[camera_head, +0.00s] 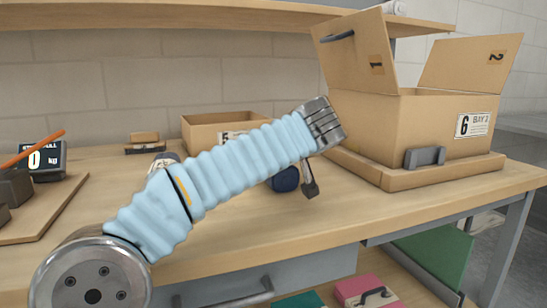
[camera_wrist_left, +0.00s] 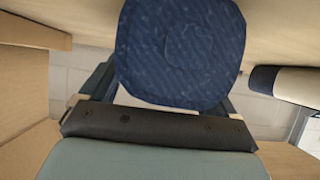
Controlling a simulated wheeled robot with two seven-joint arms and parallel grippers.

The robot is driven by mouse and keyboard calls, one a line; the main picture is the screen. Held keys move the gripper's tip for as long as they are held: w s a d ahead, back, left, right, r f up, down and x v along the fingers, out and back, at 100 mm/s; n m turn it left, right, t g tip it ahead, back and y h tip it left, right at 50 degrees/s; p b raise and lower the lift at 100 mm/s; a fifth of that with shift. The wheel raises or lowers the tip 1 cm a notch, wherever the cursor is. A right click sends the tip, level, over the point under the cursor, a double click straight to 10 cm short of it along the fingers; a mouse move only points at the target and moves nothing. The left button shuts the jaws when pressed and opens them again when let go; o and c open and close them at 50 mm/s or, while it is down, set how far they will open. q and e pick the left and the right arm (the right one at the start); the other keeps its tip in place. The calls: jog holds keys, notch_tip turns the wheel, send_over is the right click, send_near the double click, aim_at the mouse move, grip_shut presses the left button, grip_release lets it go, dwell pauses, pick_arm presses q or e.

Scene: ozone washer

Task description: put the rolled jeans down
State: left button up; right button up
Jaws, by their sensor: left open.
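The rolled jeans (camera_head: 286,180) are a dark blue roll on the table, mostly hidden behind my left arm in the head view. In the left wrist view the jeans (camera_wrist_left: 180,50) show their round spiral end, large and close, in front of my left gripper. My left gripper (camera_head: 309,186) hangs from the wrist beside the roll, with one dark finger visible. In the left wrist view its fingers lie apart on both sides of the roll, partly hidden by it. My right gripper is in neither view.
An open cardboard box marked 6 (camera_head: 432,125) stands on a wooden tray (camera_head: 395,178) to the right. A smaller box marked 5 (camera_head: 205,135) is behind my arm. A scale display (camera_head: 45,158) is at the left. The table front right of the roll is clear.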

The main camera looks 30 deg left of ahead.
pick_arm(q)
jog(key=v, duration=1.2)
